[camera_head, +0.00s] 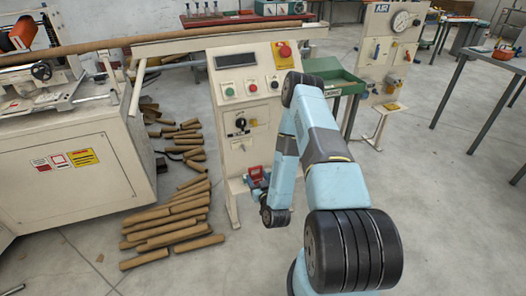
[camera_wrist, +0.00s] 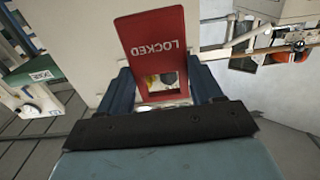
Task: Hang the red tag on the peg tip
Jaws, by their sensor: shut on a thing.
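The red tag (camera_wrist: 152,30) fills the upper middle of the wrist view, with "LOCKED" in white, upside down there. It has a square opening near the jaws, through which something white and yellow shows. My gripper (camera_wrist: 163,84) has a dark finger on each side of the tag and is shut on it. In the head view the tag (camera_head: 256,173) is a small red shape in front of the lower part of the cream control cabinet (camera_head: 232,160), held by my gripper (camera_head: 256,183). I cannot make out the peg tip in either view.
The cabinet carries a red stop button on yellow (camera_head: 284,51), small buttons and a black rotary switch (camera_head: 240,124). Several brown tubes (camera_head: 178,222) lie on the floor to the left. A green tray table (camera_head: 336,78) stands behind my arm. Floor at front right is clear.

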